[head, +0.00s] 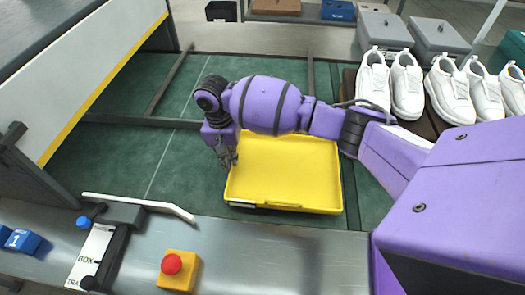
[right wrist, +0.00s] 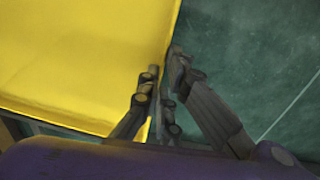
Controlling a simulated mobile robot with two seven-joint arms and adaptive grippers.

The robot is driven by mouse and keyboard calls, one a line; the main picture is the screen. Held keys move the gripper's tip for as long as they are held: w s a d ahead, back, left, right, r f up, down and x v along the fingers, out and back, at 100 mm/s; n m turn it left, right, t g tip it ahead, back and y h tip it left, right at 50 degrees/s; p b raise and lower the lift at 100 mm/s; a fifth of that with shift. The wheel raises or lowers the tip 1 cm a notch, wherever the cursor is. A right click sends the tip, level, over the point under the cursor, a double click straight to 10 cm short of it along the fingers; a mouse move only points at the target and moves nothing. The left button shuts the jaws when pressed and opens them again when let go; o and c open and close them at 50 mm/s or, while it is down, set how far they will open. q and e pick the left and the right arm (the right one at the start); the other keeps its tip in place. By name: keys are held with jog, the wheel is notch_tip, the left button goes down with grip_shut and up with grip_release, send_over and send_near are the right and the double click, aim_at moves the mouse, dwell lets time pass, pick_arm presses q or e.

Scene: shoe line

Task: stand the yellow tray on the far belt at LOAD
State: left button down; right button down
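The yellow tray (head: 285,170) is flat, shallow and empty, over the green surface just beyond the steel ledge. I cannot tell whether it rests there or is slightly raised. My right gripper (head: 227,158) reaches down at the tray's left wall. In the right wrist view the tray (right wrist: 85,60) fills the left side, and my right gripper's fingers (right wrist: 165,75) lie on either side of its wall, tips close together on it. My left gripper is not in view. I see no LOAD label.
A raised structure (head: 95,72) with a white side and yellow stripe stands at upper left. White shoes (head: 407,85) and grey boxes (head: 440,38) are at right. A red button on a yellow box (head: 178,270) and a labelled box-tray device (head: 93,255) sit on the steel ledge (head: 260,250).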

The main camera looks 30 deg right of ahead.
jog(key=shift+w+d+f, duration=0.1)
jog(key=shift+w, duration=0.15)
jog(key=f, duration=0.3)
jog(key=shift+w+d+f+b, duration=0.15)
jog(key=shift+w+f+b, duration=0.1)
jog(key=shift+f+b, duration=0.1)
jog(key=shift+r, duration=0.15)
jog(key=c, duration=2)
grip_release()
jog(key=r, duration=0.4)
jog(key=r+p, duration=0.1)
jog(key=r, duration=0.3)
jog(key=a+r, duration=0.1)
jog(key=r, duration=0.3)
jog(key=shift+w, duration=0.2)
